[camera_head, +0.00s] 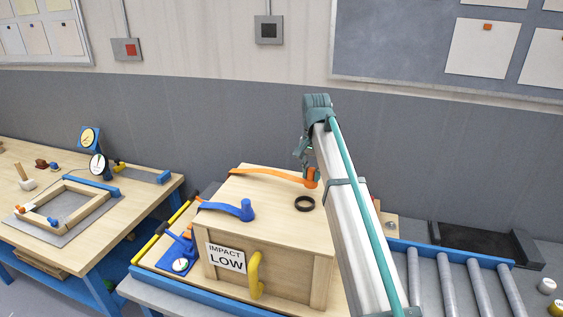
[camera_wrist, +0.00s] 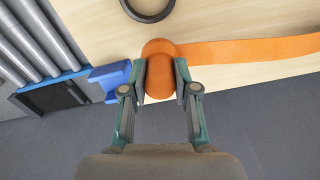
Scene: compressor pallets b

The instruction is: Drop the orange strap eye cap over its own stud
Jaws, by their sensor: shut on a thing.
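The orange cap (camera_head: 312,177) is at the right end of the orange strap (camera_head: 262,172), near the far right corner of the wooden crate (camera_head: 270,190). In the wrist view the cap (camera_wrist: 160,62) is a rounded orange knob, with the flat strap (camera_wrist: 250,48) running right from it. My gripper (camera_wrist: 160,84) is shut on the cap, one finger on each side. In the head view my gripper (camera_head: 308,168) is partly hidden by my arm. The stud does not show in either view. I cannot tell whether the cap touches the lid.
A black ring (camera_head: 305,203) lies on the lid. A blue strap with a blue cap (camera_head: 247,210) lies near the front left. A yellow handle (camera_head: 255,275) is on the crate front. Rollers (camera_head: 450,280) are at right, a workbench (camera_head: 150,190) at left.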

